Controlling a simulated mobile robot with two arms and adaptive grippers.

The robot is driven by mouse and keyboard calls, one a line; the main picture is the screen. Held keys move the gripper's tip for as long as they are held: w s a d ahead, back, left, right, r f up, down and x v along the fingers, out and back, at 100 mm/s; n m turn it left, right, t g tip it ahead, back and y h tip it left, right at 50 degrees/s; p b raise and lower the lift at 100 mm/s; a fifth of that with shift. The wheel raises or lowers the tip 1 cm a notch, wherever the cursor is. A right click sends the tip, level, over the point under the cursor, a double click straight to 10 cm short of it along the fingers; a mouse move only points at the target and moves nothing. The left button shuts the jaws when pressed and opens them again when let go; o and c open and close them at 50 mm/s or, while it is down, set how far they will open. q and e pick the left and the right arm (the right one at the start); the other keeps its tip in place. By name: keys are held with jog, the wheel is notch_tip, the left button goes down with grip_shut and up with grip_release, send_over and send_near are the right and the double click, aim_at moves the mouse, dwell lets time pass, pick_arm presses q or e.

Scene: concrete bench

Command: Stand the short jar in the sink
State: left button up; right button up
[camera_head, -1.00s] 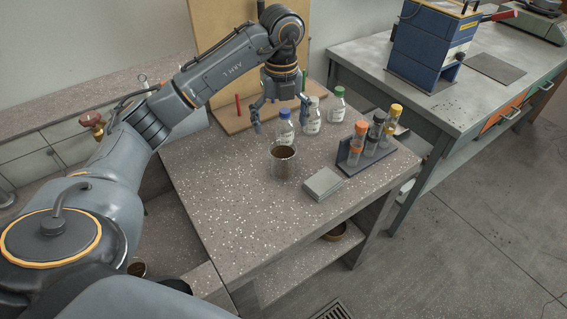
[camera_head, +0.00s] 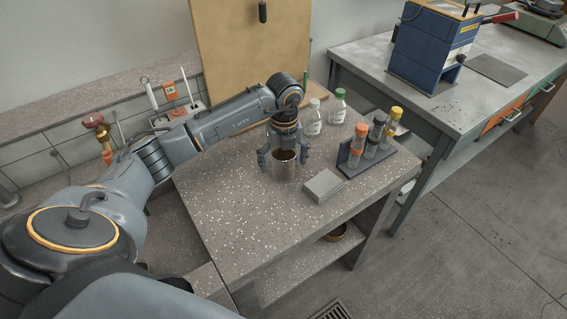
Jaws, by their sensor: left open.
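A short, clear glass jar (camera_head: 284,172) with dark brown contents stands upright on the speckled concrete bench (camera_head: 235,215). My left gripper (camera_head: 284,158) points down at the jar, open, with a finger on either side of its upper part. I cannot tell whether the fingers touch the glass. My right gripper is not in view. I cannot make out a sink; my left arm covers much of the left side.
Right of the jar lie a grey flat block (camera_head: 323,186) and a rack (camera_head: 366,158) of capped tubes. White-capped (camera_head: 312,118) and green-capped (camera_head: 338,107) bottles stand behind. The bench front is clear. A blue machine (camera_head: 433,45) stands on another table.

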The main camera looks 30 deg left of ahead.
pick_arm(q)
jog(key=c, duration=1.5)
jog(key=shift+o, duration=0.2)
